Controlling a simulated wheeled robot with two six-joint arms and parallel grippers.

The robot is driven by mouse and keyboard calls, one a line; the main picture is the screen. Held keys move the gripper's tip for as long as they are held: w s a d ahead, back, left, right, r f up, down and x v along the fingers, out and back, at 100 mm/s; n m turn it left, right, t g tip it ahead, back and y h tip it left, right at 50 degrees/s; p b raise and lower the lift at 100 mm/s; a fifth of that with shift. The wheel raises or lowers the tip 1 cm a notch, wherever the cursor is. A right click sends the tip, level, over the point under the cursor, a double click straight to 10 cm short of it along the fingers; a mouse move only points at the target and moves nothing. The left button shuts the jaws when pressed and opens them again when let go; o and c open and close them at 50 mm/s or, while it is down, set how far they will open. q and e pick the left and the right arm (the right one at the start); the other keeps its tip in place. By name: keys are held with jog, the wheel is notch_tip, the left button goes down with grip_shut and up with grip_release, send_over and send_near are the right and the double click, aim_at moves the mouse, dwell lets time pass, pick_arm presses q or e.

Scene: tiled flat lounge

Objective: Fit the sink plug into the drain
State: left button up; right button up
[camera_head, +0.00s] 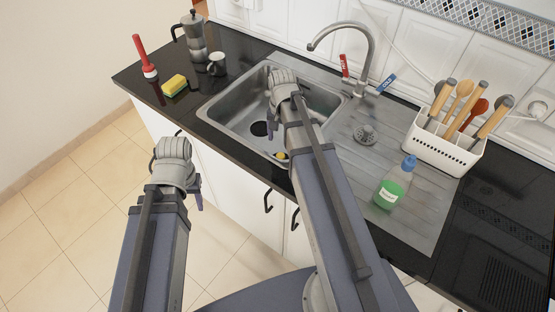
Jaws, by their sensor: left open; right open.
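The sink plug (366,134) looks like a grey round stopper with a raised knob. It sits on the ribbed steel drainer to the right of the basin. The drain (259,129) is a dark round hole in the floor of the steel sink (228,108) and looks uncovered. My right gripper (284,90) is over the basin, left of the plug and apart from it. It is open, with its fingers mostly hidden by my own wrist. My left gripper (188,178) is open in front of the counter, lower left of the sink, away from the plug.
A small yellow item (281,155) shows at the basin's near edge, partly hidden by my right arm. The tap (362,60) rises behind. A sponge (175,85) lies left.

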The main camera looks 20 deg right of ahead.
jog(key=b, duration=0.3)
send_over(281, 155)
jog(key=shift+s+a+f, duration=0.1)
jog(key=shift+a+f, duration=0.1)
jog(key=shift+f, duration=0.9)
jog(key=shift+a+f, duration=0.15)
jog(key=shift+f, duration=0.9)
notch_tip(281, 155, down, 3)
jog(key=b, duration=0.3)
jog(key=shift+r, duration=0.25)
jog(key=f+b, duration=0.5)
jog(key=shift+w+d+f, duration=0.15)
jog(key=shift+w+d, duration=0.05)
jog(key=shift+d, duration=0.15)
grip_shut()
